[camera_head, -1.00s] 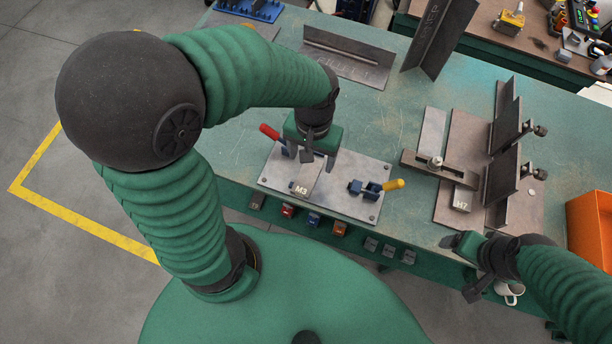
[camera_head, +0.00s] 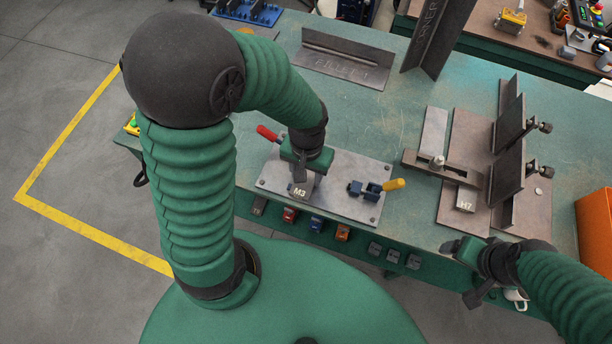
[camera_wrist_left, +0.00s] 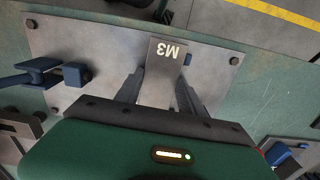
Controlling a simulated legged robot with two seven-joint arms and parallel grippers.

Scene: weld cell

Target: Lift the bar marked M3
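The bar marked M3 (camera_head: 301,191) is a grey metal piece on a light fixture plate (camera_head: 345,204) on the green bench. Its marked end also shows in the left wrist view (camera_wrist_left: 166,52). My left gripper (camera_head: 300,183) is low over the bar and hides much of it in the head view. In the left wrist view its fingers (camera_wrist_left: 161,80) straddle the bar, one on each side, close to it. I see no clear sign of them squeezing it. My right gripper (camera_head: 460,270) is off the bench's front edge, away from the bar; its finger gap is unclear.
A red-handled clamp (camera_head: 268,134) stands left of the bar and a yellow-handled clamp (camera_head: 377,187) right of it. Another fixture with a block marked H7 (camera_head: 466,200) and upright plates is further right. An orange bin (camera_head: 595,230) stands at the right edge.

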